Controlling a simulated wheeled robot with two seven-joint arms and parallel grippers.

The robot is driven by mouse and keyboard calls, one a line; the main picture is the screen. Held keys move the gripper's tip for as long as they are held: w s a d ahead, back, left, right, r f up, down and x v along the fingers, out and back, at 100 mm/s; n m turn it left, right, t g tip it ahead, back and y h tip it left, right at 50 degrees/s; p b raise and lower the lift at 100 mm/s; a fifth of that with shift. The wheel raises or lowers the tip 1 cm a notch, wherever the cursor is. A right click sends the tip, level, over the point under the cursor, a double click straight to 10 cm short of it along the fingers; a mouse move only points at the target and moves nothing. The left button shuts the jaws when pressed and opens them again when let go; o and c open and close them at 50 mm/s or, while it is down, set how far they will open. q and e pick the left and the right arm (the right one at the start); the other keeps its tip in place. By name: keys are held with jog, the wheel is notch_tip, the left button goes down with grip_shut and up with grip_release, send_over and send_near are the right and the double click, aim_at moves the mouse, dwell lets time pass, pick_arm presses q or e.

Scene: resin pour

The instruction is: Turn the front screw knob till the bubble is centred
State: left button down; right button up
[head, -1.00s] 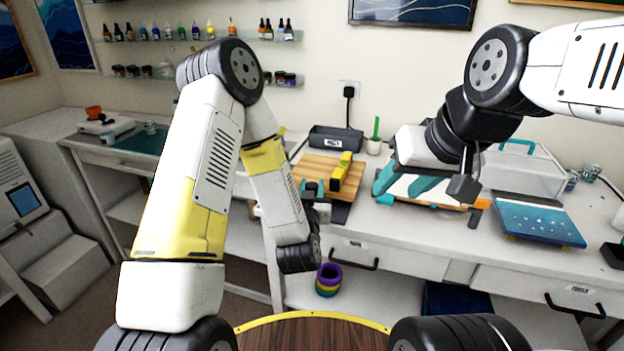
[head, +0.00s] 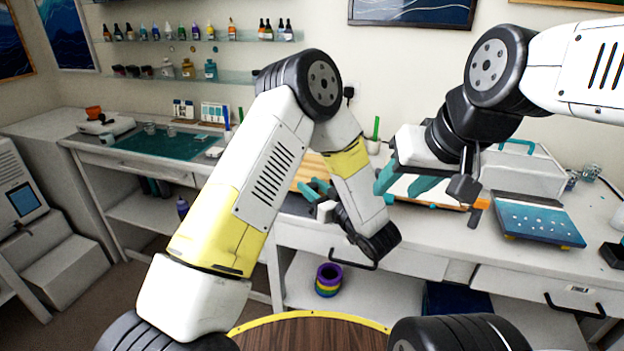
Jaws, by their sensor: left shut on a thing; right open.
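The wooden levelling board (head: 308,172) is on the bench, with only its left part showing. My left arm now covers the rest of it, and the yellow level and its bubble are hidden. My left gripper (head: 316,188), with teal fingers, is at the board's front edge. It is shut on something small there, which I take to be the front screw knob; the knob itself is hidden. My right gripper (head: 403,186) is open and empty, its teal fingers over the bench to the right of the board.
Near the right gripper is a flat orange-edged item (head: 450,204). A teal mat (head: 165,145) lies on the left bench. Coloured rings (head: 328,280) sit on the lower shelf.

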pick_arm(q)
jog(key=shift+w+r+y, duration=0.15)
jog(key=shift+r+y, duration=0.05)
jog(key=shift+y, duration=0.1)
jog(key=c, duration=1.4)
grip_release()
jog(key=o, duration=0.3)
jog(key=shift+o, duration=0.4)
jog(key=shift+f, duration=0.1)
